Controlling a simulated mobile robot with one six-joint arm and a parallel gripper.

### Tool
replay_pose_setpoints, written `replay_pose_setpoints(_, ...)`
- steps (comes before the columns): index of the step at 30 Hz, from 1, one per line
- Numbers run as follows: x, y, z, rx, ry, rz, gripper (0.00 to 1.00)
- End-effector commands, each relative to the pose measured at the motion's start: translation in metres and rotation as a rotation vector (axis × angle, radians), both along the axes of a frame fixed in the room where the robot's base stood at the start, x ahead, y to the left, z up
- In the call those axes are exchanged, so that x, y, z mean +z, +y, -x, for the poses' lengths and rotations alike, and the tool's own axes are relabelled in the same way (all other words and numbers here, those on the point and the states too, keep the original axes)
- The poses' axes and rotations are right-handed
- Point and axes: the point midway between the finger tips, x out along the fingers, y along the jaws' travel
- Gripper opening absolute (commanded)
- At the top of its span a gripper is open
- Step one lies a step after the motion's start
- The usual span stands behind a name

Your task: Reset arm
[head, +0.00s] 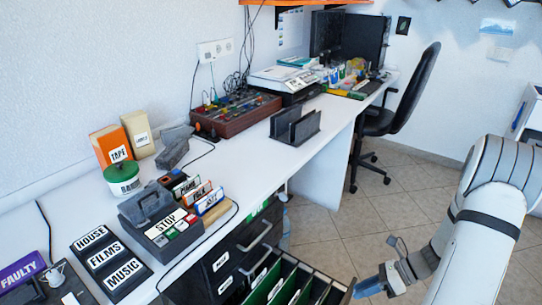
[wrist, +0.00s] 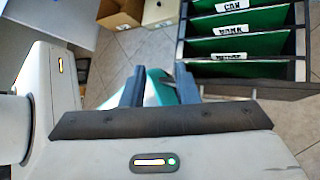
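My gripper (head: 372,287) is at the lower right of the head view, to the right of the open file drawer (head: 337,290) and apart from it. In the wrist view my gripper (wrist: 158,84) shows two dark fingers spread apart. A teal and white thing (wrist: 158,90) shows between and beyond the fingers; it looks to be lower down, not held, but its full shape is hidden. My arm comes in from the right side of the head view.
The open drawer (wrist: 289,42) holds green labelled dividers (wrist: 232,24). A white desk (head: 255,150) runs along the wall, with a label holder (head: 110,262), a grey box (head: 150,205) and a black rack (head: 295,128). An office chair (head: 400,100) stands behind. Tiled floor (head: 400,205) is open.

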Motion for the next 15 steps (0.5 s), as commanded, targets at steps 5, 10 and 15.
replay_pose_setpoints(5,0.075,0.02,0.004,0.255,-0.177,0.122,0.28)
replay_pose_setpoints(10,0.132,0.038,0.014,0.501,-0.338,0.223,0.28)
replay_pose_setpoints(15,0.187,0.054,0.025,0.749,-0.497,0.319,0.28)
